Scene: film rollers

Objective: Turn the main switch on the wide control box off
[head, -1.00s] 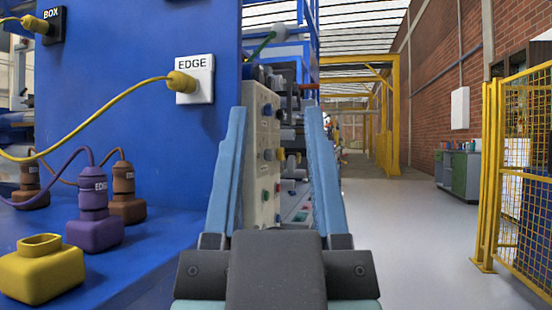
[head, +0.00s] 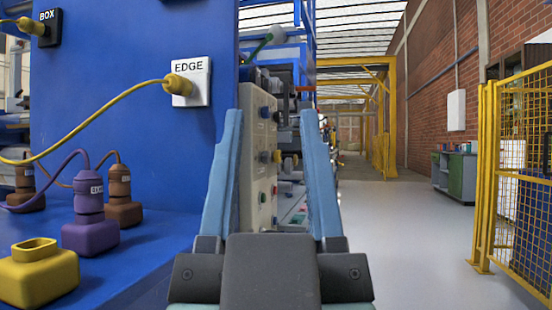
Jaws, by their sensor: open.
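A beige control box (head: 261,162) with several small knobs and buttons stands ahead, seen edge-on between my gripper's fingers. I cannot tell whether this is the wide control box, or which control is the main switch. My gripper (head: 272,112) is open, with its two blue fingers pointing forward and nothing between them up close. The left finger hides part of the box's left side.
A blue panel (head: 135,110) with a white "EDGE" socket (head: 190,82) and yellow cable stands close on the left. Purple (head: 90,215) and brown plugs and a yellow socket (head: 38,272) sit on its ledge. A yellow mesh fence (head: 515,170) is on the right; the grey floor (head: 405,230) between is clear.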

